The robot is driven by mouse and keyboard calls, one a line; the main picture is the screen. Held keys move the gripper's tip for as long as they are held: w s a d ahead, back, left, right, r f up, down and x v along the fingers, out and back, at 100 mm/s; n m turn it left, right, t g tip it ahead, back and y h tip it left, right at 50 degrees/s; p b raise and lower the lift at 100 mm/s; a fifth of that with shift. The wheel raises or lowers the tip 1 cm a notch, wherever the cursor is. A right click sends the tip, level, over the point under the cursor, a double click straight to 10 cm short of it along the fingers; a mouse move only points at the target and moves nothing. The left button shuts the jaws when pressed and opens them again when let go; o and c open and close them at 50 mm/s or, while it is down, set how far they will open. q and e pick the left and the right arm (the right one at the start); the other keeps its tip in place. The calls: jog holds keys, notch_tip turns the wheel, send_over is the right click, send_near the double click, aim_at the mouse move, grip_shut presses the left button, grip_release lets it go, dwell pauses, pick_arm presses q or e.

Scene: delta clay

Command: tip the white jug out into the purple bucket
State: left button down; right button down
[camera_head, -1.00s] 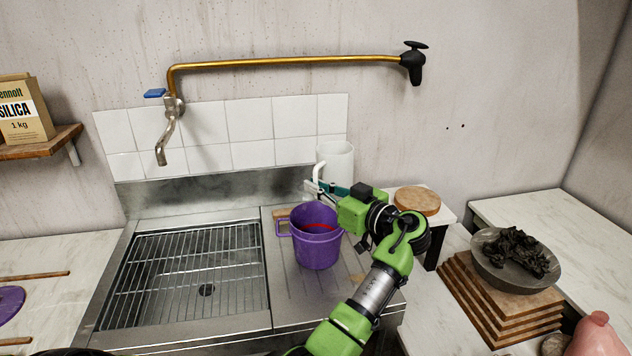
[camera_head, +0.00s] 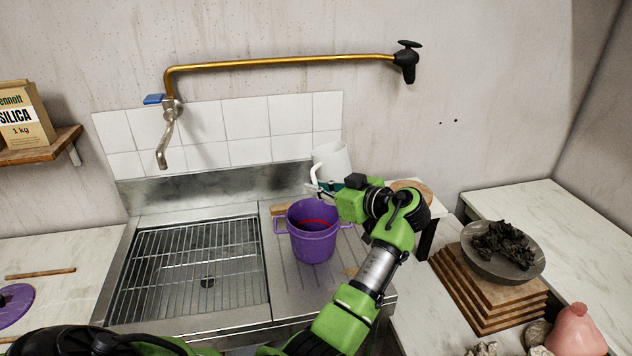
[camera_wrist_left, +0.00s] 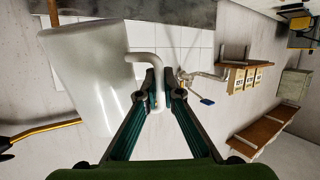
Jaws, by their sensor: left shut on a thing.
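The white jug (camera_head: 332,160) is tilted a little to the left, behind and above the purple bucket. In the left wrist view the jug (camera_wrist_left: 90,80) fills the left side, with its handle between the fingers. My left gripper (camera_head: 318,190) is shut on that handle; its fingertips (camera_wrist_left: 157,92) show around it in the wrist view. The purple bucket (camera_head: 312,245) stands upright on the drainboard with its mouth open upward, and a red line shows inside it. The jug's contents are hidden. My right gripper is not in view.
The sink with a wire grid (camera_head: 195,270) is left of the bucket. A brass pipe (camera_head: 280,62) and tap (camera_head: 168,140) are on the wall above. A round wooden board (camera_head: 413,188) lies behind my arm. A bowl of dark clay (camera_head: 480,268) sits on stacked boards at right.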

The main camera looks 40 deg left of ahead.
pick_arm(q)
jog(key=shift+d+r+h+p, duration=0.35)
jog(key=shift+r+h+p, duration=0.4)
jog(key=shift+p, duration=0.85)
jog(key=shift+d+f+n+h+p, duration=0.15)
jog(key=shift+n+h+p, duration=0.15)
jog(key=shift+h+p, duration=0.6)
jog(key=shift+w+d+h+p, duration=0.15)
jog(key=shift+h+p, duration=0.2)
jog(key=shift+p, duration=0.6)
jog(key=h+p, duration=0.1)
jog(key=h, duration=0.2)
jog(key=f+h+p, duration=0.1)
jog(key=h, duration=0.1)
jog(key=shift+f+n+h, duration=0.15)
jog(key=shift+n+h, duration=0.25)
jog(key=shift+s+a+f+h, duration=0.1)
jog(key=shift+a+f+h, duration=0.3)
jog(key=shift+h, duration=0.7)
jog(key=shift+s+a+f+h, duration=0.1)
jog(key=shift+a+f+h, duration=0.1)
jog(key=shift+a+h, duration=0.65)
jog(key=shift+a+f+h, duration=0.25)
jog(key=shift+f+h, duration=0.05)
jog(key=shift+h, duration=1.05)
